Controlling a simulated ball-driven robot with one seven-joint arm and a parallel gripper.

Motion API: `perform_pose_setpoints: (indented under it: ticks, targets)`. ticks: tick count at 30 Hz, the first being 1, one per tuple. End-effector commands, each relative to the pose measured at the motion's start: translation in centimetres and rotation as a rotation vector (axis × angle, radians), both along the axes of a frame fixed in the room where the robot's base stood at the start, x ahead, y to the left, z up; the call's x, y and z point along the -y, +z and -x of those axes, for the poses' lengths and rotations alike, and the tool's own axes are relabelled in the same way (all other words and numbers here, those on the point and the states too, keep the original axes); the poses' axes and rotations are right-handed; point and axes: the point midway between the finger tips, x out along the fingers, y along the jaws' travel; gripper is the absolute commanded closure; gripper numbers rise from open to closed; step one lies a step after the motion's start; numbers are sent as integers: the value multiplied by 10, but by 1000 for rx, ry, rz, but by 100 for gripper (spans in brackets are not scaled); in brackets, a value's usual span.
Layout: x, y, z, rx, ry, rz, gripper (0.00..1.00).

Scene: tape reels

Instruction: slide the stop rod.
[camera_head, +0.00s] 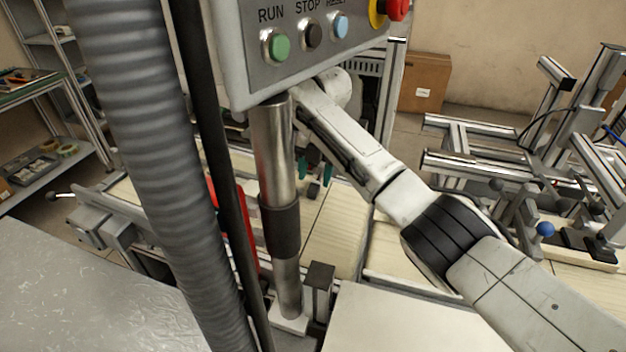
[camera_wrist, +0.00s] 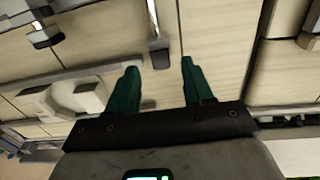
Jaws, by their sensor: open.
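In the wrist view, a thin metal rod (camera_wrist: 153,20) with a dark block (camera_wrist: 160,54) at its end lies over pale boards. It may be the stop rod, but I cannot be sure. My gripper (camera_wrist: 159,66) is open, with its two green fingers spread apart. The dark block shows between and just beyond the fingertips, and nothing is clearly held. In the head view my gripper (camera_head: 315,171) is partly seen behind a steel post, above the pale boards. The rod cannot be made out there.
The steel post (camera_head: 273,150) and a grey ribbed hose (camera_head: 140,130) block much of the head view. A control box (camera_head: 300,50) with buttons hangs above. Metal frames (camera_head: 520,165) stand at right. A pale fitting (camera_wrist: 75,97) is left of the fingers in the wrist view.

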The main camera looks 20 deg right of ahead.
Motion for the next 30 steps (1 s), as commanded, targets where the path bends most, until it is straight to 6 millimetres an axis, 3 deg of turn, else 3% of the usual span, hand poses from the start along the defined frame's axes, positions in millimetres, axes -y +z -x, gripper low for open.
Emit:
perform_pose_setpoints:
  ticks: [6, 17, 30]
  targets:
    - [-3, -26, -1, -1, 0, 0, 49]
    - [-3, -33, -2, 1, 0, 1, 49]
    - [-3, -33, -2, 1, 0, 1, 89]
